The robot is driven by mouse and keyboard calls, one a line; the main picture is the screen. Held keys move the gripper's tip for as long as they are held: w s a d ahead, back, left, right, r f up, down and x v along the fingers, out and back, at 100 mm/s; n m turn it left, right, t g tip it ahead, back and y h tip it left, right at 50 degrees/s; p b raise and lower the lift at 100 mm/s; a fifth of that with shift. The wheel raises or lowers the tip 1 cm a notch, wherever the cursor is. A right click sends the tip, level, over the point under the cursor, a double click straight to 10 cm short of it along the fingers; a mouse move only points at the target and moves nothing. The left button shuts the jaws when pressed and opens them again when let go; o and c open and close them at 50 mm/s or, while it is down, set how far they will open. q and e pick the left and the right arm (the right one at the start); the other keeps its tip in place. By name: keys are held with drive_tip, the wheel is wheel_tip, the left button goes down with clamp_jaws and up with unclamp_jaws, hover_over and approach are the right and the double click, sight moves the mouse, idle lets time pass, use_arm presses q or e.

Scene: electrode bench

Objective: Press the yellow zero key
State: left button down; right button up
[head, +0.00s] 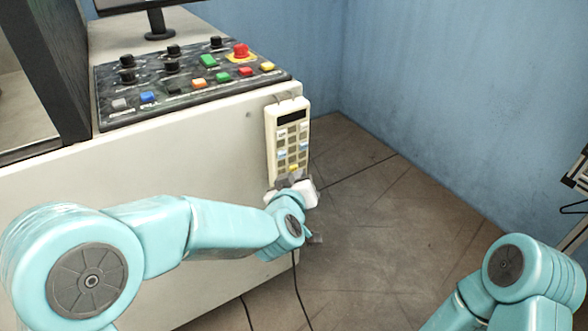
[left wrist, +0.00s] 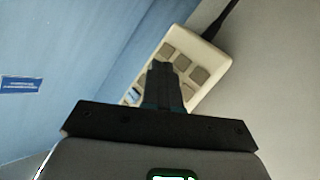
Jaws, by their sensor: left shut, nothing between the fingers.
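The beige handheld keypad (head: 271,140) hangs upright on the end face of the pale console, with a dark display at its top. The yellow key (head: 294,168) shows low on it, just above my left gripper (head: 292,181). My left gripper is shut and empty, its tips in front of the keypad's lower part. In the left wrist view the shut fingers (left wrist: 165,78) overlap the keypad (left wrist: 213,65), and grey keys show beside them. No yellow key shows there. I cannot tell whether the tips touch the keypad. My right gripper is out of view.
The console (head: 130,165) carries a dark panel (head: 185,88) with coloured buttons, knobs and a red emergency button (head: 241,50). A black cable (head: 297,285) hangs below the keypad. Floor is open to its right, before the blue wall (head: 450,100).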

use_arm(q)
drive_tip(key=shift+w+a, duration=0.25)
drive_tip(key=shift+w, duration=0.1)
idle(0.4)
drive_tip(key=shift+s, duration=0.1)
drive_tip(key=shift+s+d, duration=0.5)
drive_tip(key=shift+s, duration=0.1)
drive_tip(key=s+d, duration=0.1)
drive_tip(key=s, duration=0.1)
drive_tip(key=s+d, duration=0.2)
idle(0.6)
idle(0.5)
